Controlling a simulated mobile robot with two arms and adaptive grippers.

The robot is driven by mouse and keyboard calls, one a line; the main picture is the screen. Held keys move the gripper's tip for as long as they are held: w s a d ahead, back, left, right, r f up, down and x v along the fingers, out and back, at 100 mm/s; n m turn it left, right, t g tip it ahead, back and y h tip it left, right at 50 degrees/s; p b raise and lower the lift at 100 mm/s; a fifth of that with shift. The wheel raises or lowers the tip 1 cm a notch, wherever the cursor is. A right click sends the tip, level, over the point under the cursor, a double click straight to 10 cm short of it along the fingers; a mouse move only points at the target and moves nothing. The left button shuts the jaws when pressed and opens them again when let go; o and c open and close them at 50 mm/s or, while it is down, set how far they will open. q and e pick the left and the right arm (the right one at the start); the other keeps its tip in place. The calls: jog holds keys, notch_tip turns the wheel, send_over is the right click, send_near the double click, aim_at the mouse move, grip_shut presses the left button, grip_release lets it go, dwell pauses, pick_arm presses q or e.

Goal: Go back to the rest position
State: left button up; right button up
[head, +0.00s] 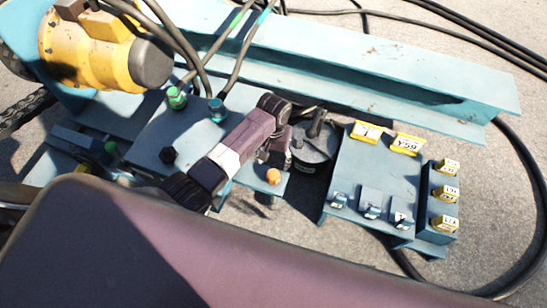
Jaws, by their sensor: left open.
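My left arm comes in from the left over the blue equipment, with a purple-brown link and a white band. My left gripper (315,138), dark and open, appears at the end of its wrist, left of the blue connector box (382,165). I see nothing held in it, though its fingers are hard to make out. My right gripper is not in view.
A yellow motor (85,52) with a grey end sits at upper left. A long blue beam (390,75) crosses behind. Black cables lie on the concrete floor (500,195), clear at right.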

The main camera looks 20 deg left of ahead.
pick_arm(q)
jog(key=shift+r, duration=0.65)
